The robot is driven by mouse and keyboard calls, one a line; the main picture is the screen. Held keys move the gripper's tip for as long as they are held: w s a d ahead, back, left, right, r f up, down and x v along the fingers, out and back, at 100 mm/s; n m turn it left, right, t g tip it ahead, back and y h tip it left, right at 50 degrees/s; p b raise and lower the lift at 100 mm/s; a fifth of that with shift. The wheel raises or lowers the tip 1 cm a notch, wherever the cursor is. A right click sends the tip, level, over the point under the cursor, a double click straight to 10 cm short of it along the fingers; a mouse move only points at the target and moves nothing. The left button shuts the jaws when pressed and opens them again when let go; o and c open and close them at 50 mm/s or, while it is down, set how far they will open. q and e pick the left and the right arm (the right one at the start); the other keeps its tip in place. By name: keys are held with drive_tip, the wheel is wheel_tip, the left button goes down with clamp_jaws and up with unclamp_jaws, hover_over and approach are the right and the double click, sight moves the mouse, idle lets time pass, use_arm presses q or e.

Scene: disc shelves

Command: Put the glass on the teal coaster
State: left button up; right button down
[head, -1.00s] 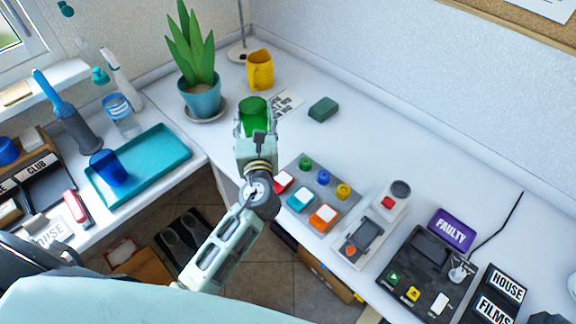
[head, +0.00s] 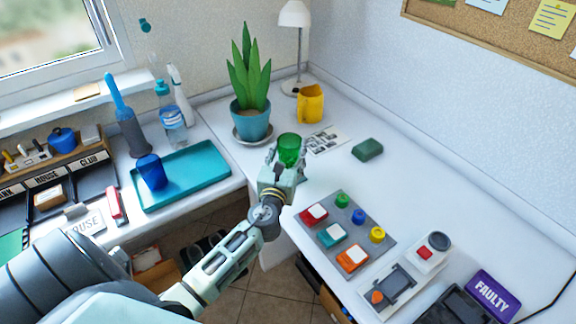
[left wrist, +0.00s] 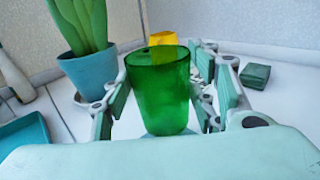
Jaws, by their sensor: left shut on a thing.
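A green see-through glass (head: 290,150) stands upright between the fingers of my left gripper (head: 286,160), over the white desk near the plant. In the left wrist view the glass (left wrist: 160,92) is between the two finger pads of my left gripper (left wrist: 165,100), which is shut on it. A pale blue-teal patch shows at the glass's foot there; I cannot tell whether it is a coaster. I cannot make out a teal coaster elsewhere. A blue glass (head: 151,172) stands on a teal tray (head: 205,178) on the left. My right gripper is not in view.
A grey button panel (head: 345,225) lies in front. The desk right of the block is clear.

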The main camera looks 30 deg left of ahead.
sight(287, 166)
use_arm(q)
drive_tip(key=shift+f+b, duration=1)
drive_tip(key=shift+f, duration=0.95)
drive_tip(key=shift+f, duration=0.15)
drive_tip(key=o, duration=1.4)
drive_tip(key=shift+c, duration=0.2)
